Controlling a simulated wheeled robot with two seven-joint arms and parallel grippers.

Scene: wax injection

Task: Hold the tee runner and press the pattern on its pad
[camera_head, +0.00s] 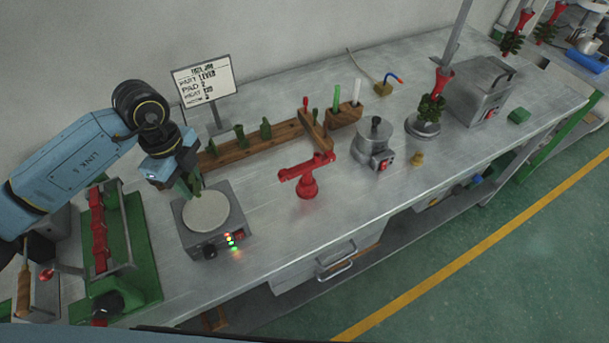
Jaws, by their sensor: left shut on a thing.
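The red tee runner (308,178) stands upright on the bench near the middle, a crossbar on a short post with a round foot. No gripper touches it. My left gripper (187,182) points down at the back left of the hot plate (206,213). It is shut on a small dark green pattern (196,188), partly hidden by the fingers. The pattern is at the plate's back edge; I cannot tell whether it touches the plate. My right gripper is not in view.
A wooden rack (225,155) with several green patterns lies behind the plate, below a job sign (206,80). A metal pot (374,145) and a stand with a red and green tree (432,105) are to the right. A green fixture (140,235) is at left.

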